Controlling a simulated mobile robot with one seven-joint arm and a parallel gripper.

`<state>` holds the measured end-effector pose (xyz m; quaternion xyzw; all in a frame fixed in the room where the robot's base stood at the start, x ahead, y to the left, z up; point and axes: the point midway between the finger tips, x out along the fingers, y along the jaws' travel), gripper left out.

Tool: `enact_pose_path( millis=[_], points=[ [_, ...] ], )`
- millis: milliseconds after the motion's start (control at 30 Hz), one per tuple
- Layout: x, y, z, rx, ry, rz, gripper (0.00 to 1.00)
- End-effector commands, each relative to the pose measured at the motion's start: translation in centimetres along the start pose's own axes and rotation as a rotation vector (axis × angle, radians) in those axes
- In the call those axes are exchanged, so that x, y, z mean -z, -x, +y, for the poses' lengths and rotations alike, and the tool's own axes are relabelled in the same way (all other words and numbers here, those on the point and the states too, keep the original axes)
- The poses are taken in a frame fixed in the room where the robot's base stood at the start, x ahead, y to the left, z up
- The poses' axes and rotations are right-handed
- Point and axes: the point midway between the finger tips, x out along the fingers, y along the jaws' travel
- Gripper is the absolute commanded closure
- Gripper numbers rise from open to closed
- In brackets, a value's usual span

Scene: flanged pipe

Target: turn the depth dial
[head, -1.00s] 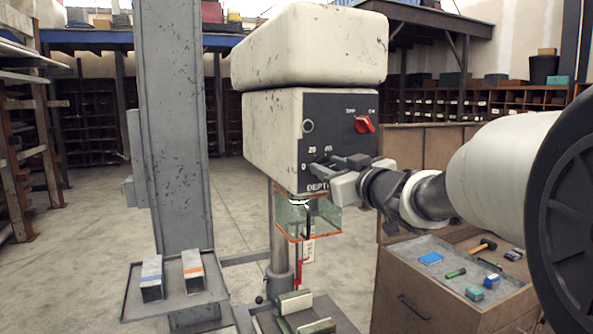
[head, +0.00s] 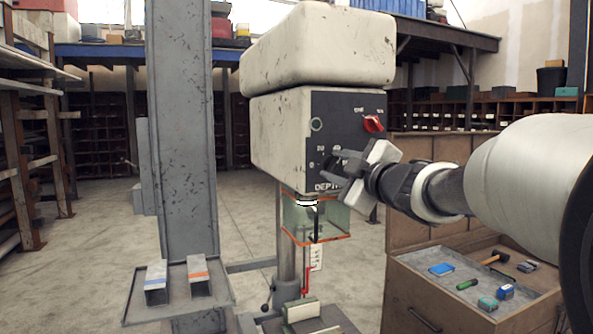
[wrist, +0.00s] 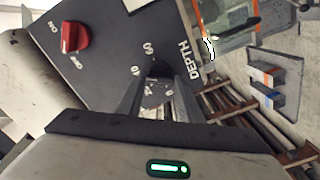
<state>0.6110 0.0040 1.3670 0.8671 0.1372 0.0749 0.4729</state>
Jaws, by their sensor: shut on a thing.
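The depth dial (wrist: 158,71) is a dark knob on the dark front panel (wrist: 120,50) of the drill press, with numbers around it and the word DEPTH beside it. My gripper (head: 336,168) is at the dial in the head view and covers most of it. In the wrist view my gripper (wrist: 157,93) has its two fingers on either side of the knob, shut on it. The gripper is rolled at a slant to the panel. The dial's pointer is hidden, so I cannot tell its setting.
A red switch (head: 373,123) sits above the dial. A clear guard (head: 330,222) with orange edges hangs below the head. A grey column (head: 180,120) and a small tray (head: 135,310) stand at left. A wooden cabinet (head: 450,300) with tools on top stands at right.

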Motion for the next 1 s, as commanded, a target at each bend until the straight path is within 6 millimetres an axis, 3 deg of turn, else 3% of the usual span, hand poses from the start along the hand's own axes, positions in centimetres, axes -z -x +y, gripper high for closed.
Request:
enact_pose_path(
  millis=[633,667,733,767,1000],
  points=[
    [0.08,0.0,0.1,-0.002,0.05,0.001,0.9],
    [0.08,0.0,0.1,-0.002,0.05,0.001,0.64],
    [0.07,0.0,0.09,-0.002,0.05,0.001,0.52],
    [0.07,0.0,0.08,-0.001,0.049,0.001,0.48],
    [0.04,0.0,0.02,-0.001,0.049,0.0,0.48]
  ],
)
